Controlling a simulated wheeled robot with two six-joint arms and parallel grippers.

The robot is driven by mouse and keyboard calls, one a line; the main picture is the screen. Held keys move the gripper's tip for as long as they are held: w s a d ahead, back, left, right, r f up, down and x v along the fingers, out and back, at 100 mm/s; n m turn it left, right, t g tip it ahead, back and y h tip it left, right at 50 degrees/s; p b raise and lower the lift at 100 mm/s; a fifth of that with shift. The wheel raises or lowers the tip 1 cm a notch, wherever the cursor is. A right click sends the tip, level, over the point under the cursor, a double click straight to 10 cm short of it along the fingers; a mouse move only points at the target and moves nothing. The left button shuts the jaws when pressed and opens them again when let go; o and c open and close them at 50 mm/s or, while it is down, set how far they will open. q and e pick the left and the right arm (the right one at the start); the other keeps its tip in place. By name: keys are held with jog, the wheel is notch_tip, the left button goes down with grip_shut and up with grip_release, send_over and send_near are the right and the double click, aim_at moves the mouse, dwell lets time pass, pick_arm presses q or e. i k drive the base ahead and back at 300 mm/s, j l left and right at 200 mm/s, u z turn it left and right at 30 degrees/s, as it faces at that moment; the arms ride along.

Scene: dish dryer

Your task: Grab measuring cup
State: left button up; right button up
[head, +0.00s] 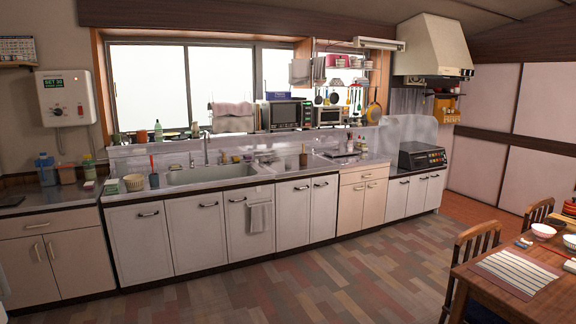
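I cannot make out a measuring cup for certain at this distance. A pale ribbed cup-like container (134,182) stands on the counter left of the sink (212,173); I cannot tell what it is. Several small utensils (353,95) hang from the rack by the window, too small to tell apart. Neither of my grippers is in view.
The long counter with white cabinets (140,240) runs along the far wall. A stove (422,156) stands at its right end. A wooden table (500,308) with chairs (473,245) is at the lower right. The floor (300,275) before the cabinets is clear.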

aim_at(287, 160)
jog(key=i, duration=5.5)
